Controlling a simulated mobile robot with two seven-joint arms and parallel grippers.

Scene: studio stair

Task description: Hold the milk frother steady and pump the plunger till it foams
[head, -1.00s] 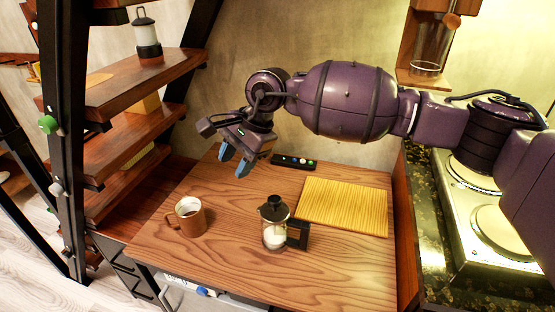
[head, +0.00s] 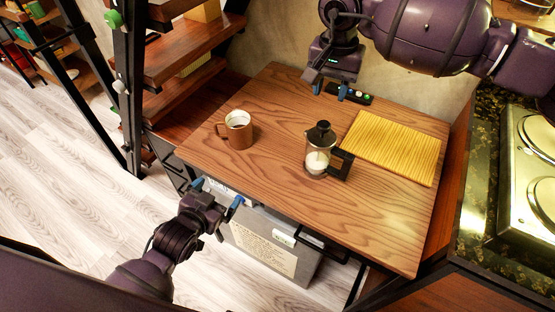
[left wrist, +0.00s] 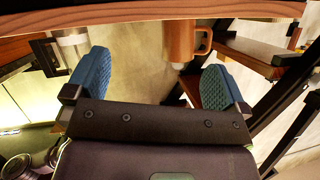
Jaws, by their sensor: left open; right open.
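The milk frother (head: 317,162) stands upright on the table, a clear jar with white milk low inside, a black lid and a black handle to the right. It shows partly at the left of the left wrist view (left wrist: 72,44), which appears upside down. My left gripper (head: 217,193) is open and empty at the table's front edge, left of and nearer than the frother. Its blue fingers spread apart in the left wrist view (left wrist: 160,82). My right gripper (head: 330,90) is open and empty behind the frother, near the back of the table.
A brown mug (head: 239,137) stands left of the frother and shows in the left wrist view (left wrist: 180,42). A yellow mat (head: 395,147) lies to the right. The wooden table (head: 290,100) has bare room between mug and frother.

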